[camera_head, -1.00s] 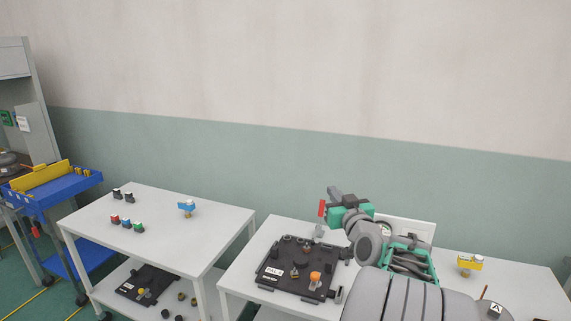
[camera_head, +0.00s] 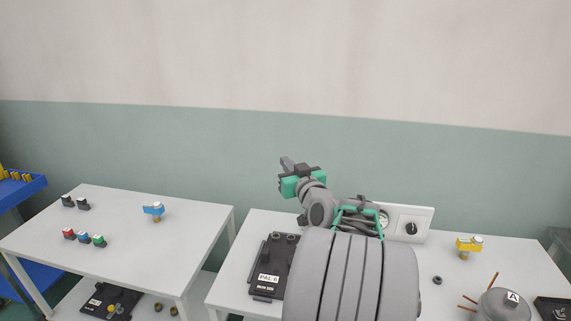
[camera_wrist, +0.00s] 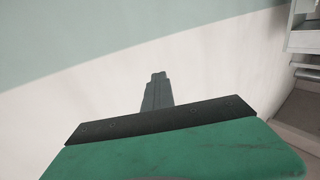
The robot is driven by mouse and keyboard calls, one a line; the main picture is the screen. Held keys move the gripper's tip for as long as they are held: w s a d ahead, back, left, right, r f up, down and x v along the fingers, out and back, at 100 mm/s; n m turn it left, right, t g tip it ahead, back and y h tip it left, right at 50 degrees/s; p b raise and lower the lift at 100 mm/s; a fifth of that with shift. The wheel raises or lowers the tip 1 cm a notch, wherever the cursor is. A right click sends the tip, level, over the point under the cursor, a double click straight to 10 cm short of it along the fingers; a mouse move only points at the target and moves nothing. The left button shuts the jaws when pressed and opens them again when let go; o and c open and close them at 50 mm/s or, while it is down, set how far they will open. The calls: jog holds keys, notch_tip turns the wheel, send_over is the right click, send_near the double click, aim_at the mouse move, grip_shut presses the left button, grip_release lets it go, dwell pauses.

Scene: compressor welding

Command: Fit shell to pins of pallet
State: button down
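The shell, a round grey pot marked A with copper pipes (camera_head: 503,308), stands on the right table at the lower right of the head view. The black pallet labelled PAL 6 (camera_head: 262,288) lies on the same table, left of my arm. My arm covers its right part, and I see no pins on the part that shows. My gripper (camera_head: 286,162) is raised above the back of the table, well away from shell and pallet. In the wrist view my gripper (camera_wrist: 157,78) has its fingers together in the middle, with nothing between them and pale wall beyond.
A white panel with a dial (camera_head: 420,212), a yellow-topped part (camera_head: 468,244) and a small dark ring (camera_head: 437,280) are on the right table (camera_head: 405,258). A dark tray (camera_head: 555,309) is right of the shell. The left table (camera_head: 120,235) carries a blue-topped part (camera_head: 153,210) and small coloured parts.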

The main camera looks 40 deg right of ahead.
jog(key=w+a+r+n+y+p, duration=0.2)
jog(key=w+a+r+p, duration=0.15)
jog(key=w+a, duration=1.1)
jog(key=w+a+r+n+t+y+p, duration=0.1)
jog(key=w+a+r+y+p, duration=0.3)
jog(key=w+a, duration=1.05)
jog(key=w+a+r+n+y+p, duration=0.15)
jog(key=w+a+r, duration=0.45)
jog(key=w+a, duration=0.9)
jog(key=s+a+f+b, duration=0.3)
jog(key=s+f+b, duration=0.1)
jog(key=f+b, duration=0.1)
jog(key=shift+a+f, duration=0.35)
jog(key=shift+f, duration=0.2)
dwell(0.6)
